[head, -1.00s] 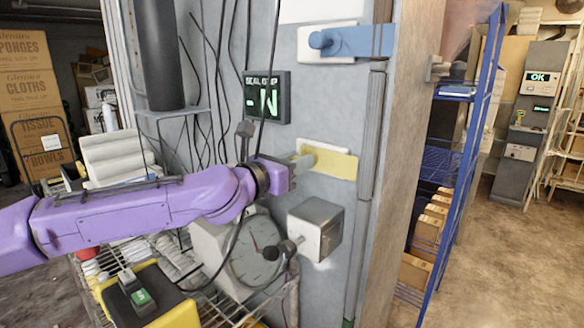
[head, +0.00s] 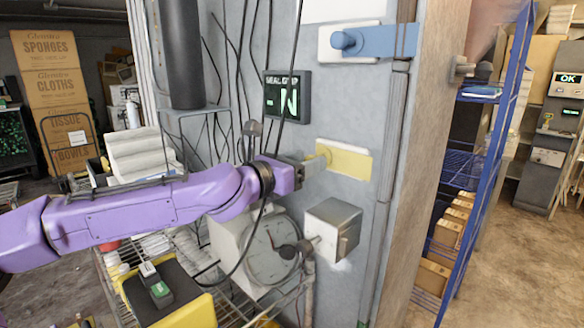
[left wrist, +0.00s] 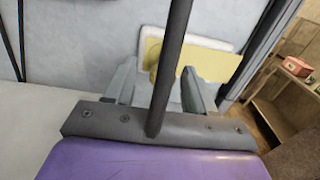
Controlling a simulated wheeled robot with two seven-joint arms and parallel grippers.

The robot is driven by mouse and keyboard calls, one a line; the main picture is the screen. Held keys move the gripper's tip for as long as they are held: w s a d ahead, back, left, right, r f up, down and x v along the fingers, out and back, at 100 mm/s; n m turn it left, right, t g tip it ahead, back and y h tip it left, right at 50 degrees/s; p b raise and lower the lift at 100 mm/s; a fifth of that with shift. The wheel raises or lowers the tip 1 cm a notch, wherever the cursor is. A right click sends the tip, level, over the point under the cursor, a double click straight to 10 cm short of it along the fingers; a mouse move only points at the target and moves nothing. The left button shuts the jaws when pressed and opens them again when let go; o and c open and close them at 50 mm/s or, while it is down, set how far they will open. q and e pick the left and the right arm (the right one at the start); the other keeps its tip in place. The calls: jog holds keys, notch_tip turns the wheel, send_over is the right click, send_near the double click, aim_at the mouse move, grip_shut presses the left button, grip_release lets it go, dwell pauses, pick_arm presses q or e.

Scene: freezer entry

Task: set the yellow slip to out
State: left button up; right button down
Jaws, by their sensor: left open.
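The yellow slip (head: 350,163) is a flat yellow bar with a rounded knob at its left end, on a white plate on the grey wall panel. It also shows in the left wrist view (left wrist: 208,66). My left gripper (head: 315,166) is at the slip's left end, its fingers pointing at the knob. In the left wrist view my gripper (left wrist: 160,88) has its fingers apart, with the knob showing beyond and between them. A dark rod crosses that view and hides part of the slip. I cannot tell whether the fingers touch the knob. My right gripper is not in view.
A blue slip (head: 385,42) sits higher on the panel. A dark display (head: 287,97) hangs left of the yellow slip. A grey metal box (head: 333,229) and a round dial (head: 270,248) are below my gripper. Loose black cables hang near my arm. A blue rack (head: 480,150) stands right.

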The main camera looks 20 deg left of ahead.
pick_arm(q)
jog(key=v, duration=0.8)
jog(key=shift+s+a, duration=0.25)
jog(key=shift+s, duration=0.05)
jog(key=shift+f, duration=0.1)
